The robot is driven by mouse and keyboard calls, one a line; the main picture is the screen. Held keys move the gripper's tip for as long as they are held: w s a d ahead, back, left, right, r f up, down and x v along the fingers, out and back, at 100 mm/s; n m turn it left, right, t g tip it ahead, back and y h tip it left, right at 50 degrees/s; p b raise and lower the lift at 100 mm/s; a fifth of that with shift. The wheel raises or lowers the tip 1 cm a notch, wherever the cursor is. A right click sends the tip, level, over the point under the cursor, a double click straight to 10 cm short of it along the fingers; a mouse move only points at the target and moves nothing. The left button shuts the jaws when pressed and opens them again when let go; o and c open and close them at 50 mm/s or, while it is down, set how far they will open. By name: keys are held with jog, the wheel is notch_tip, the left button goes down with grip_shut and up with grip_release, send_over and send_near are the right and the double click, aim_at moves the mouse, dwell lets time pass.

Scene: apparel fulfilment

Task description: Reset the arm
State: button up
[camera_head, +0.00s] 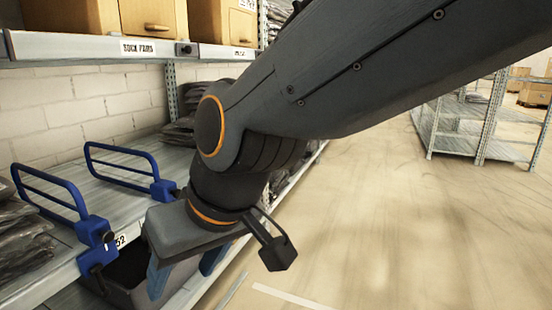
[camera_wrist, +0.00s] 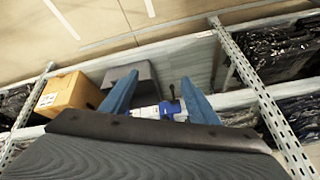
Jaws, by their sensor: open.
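My gripper (camera_head: 186,278) hangs from my arm at the lower middle of the head view, its two blue fingers pointing down beside the edge of the grey shelf (camera_head: 120,190). In the wrist view its fingers (camera_wrist: 159,80) stand apart with nothing held between them. My arm reaches in from the upper right of the head view and hides part of the shelving behind it.
Blue dividers (camera_head: 55,190) rise from the shelf, with dark bagged garments (camera_head: 22,240) at far left. Cardboard boxes (camera_head: 70,15) stand on the upper shelf. A cardboard box (camera_wrist: 70,95) shows in the wrist view. The floor (camera_head: 400,230) at right is open, with another rack (camera_head: 470,125) beyond.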

jog(key=s+d+f+m+g+h+p, duration=0.1)
jog(key=s+d+f+h, duration=0.15)
jog(key=d, duration=0.35)
jog(key=s+d+f+m+g+h+p, duration=0.1)
jog(key=s+d+f+g, duration=0.15)
jog(key=d, duration=0.35)
jog(key=d+r+m+p, duration=0.2)
jog(key=d+r+p, duration=0.4)
jog(key=r+p, duration=0.3)
jog(key=d+r+m+h+p, duration=0.1)
jog(key=d+r+p, duration=0.6)
jog(key=p, duration=0.9)
jog(key=d+r+m+p, duration=0.4)
jog(key=d+r+p, duration=0.3)
jog(key=r+p, duration=0.5)
jog(key=shift+d+r+t+h, duration=0.25)
jog(key=shift+r+t+h, duration=0.1)
jog(key=shift+t, duration=0.1)
